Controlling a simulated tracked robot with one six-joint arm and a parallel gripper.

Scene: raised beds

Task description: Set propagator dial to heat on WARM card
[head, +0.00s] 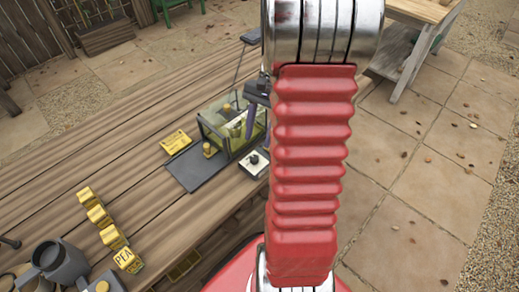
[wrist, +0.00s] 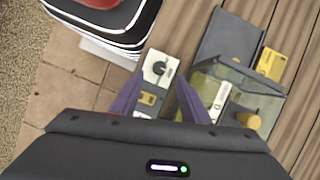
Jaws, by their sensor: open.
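A small pale control box with a round black dial (wrist: 159,68) stands on the bench beside the propagator. The dial also shows in the head view (head: 254,158). The propagator (head: 215,127) is a clear-walled box with something pale and an orange-yellow knob in it. A yellow card (head: 176,141) lies on the bench near it, also in the wrist view (wrist: 271,63); I cannot read its print. A small yellow label (wrist: 148,98) is on the control box. My gripper (wrist: 160,76) is open, its purple fingers either side of the dial's line of view; I cannot tell contact.
A dark flat tray (head: 198,167) lies in front of the propagator. Several yellow blocks (head: 97,215), one marked PEA, and a grey watering can (head: 52,262) stand at the bench's left.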

